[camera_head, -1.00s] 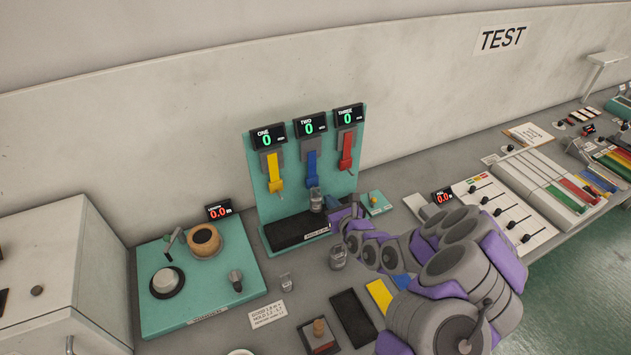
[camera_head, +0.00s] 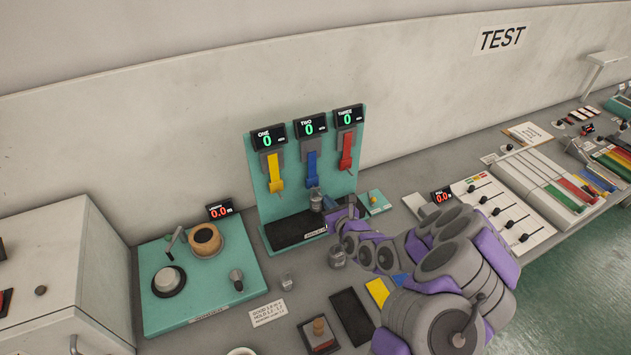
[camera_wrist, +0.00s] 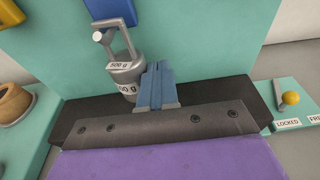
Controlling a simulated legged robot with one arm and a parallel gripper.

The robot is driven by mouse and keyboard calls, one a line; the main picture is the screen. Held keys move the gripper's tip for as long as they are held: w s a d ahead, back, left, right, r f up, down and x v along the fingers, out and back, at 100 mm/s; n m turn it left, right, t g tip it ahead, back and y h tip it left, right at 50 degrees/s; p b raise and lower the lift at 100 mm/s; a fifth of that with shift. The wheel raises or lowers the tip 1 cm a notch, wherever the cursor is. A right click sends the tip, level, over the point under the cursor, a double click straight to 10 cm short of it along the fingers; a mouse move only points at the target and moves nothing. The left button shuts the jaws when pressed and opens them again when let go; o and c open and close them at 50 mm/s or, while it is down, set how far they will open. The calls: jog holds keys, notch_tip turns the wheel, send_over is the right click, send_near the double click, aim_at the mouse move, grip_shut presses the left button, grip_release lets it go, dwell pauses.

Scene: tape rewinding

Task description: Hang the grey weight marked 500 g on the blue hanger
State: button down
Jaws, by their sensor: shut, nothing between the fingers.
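The grey weight marked 500 g (camera_wrist: 125,75) is upright just below the blue hanger (camera_wrist: 112,12) in the wrist view. Its handle loop is up at the hanger's grey peg, and the peg's round end shows at the loop; I cannot tell whether the peg bears the weight. In the head view the weight (camera_head: 316,200) is directly under the blue hanger (camera_head: 312,168), whose display TWO reads 0. My gripper (camera_wrist: 157,82) is shut and empty, close to the weight's right side; contact is unclear. The weight's lower part is partly hidden in the wrist view.
A yellow hanger (camera_head: 274,172) and a red hanger (camera_head: 345,150) flank the blue one on the teal board. Other weights (camera_head: 337,257) (camera_head: 286,281) stand on the bench in front. A teal plate with a yellow knob (camera_wrist: 290,98) is at right.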

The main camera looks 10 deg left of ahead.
jog(key=shift+s+a+p, duration=0.25)
jog(key=shift+a+p, duration=0.1)
jog(key=shift+p, duration=0.35)
dwell(1.1)
jog(key=shift+w+d, duration=0.25)
jog(key=shift+d, duration=0.1)
dwell(3.5)
dwell(0.3)
jog(key=s+d+p, duration=0.5)
jog(key=s+p, duration=0.1)
jog(key=p, duration=0.2)
jog(key=shift+d, duration=0.4)
dwell(0.5)
dwell(0.3)
